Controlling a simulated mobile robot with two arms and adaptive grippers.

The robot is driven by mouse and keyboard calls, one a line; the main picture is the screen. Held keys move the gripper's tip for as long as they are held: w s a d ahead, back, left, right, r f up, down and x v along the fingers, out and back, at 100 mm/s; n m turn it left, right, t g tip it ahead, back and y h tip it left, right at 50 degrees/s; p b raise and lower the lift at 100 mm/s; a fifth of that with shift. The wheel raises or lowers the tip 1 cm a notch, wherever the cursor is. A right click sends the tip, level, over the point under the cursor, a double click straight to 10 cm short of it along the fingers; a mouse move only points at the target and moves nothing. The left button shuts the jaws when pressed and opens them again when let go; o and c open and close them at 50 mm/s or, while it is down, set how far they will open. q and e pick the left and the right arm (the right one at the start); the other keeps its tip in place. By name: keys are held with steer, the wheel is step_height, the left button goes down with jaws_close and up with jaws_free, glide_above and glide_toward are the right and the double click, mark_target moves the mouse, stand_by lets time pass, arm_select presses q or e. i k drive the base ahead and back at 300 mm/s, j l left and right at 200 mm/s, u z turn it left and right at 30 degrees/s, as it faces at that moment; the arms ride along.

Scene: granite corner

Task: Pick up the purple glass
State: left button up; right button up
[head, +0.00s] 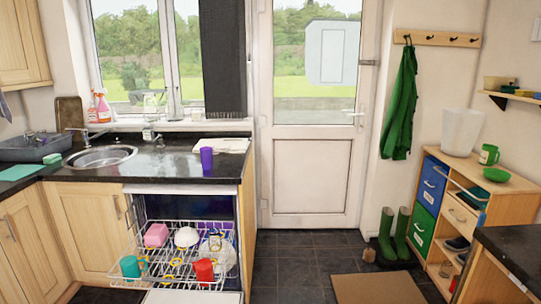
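The purple glass (206,158) stands upright on the dark granite counter (165,165), close to its front edge and right of the sink. It looks like a plain, straight-sided tumbler. Neither of my grippers shows in the head view.
Below the glass, an open dishwasher rack (165,262) juts out with a red cup (204,270), a teal mug (132,266) and a pink container (156,235). A white cloth or board (222,145) lies behind the glass. Dark floor (300,265) is clear before the door.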

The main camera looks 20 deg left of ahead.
mark_target(205, 153)
steer(key=i+l+z, duration=0.1)
steer(key=i+l, duration=0.15)
steer(key=i, duration=0.25)
steer(key=i+l+z, duration=0.15)
steer(key=i, duration=0.35)
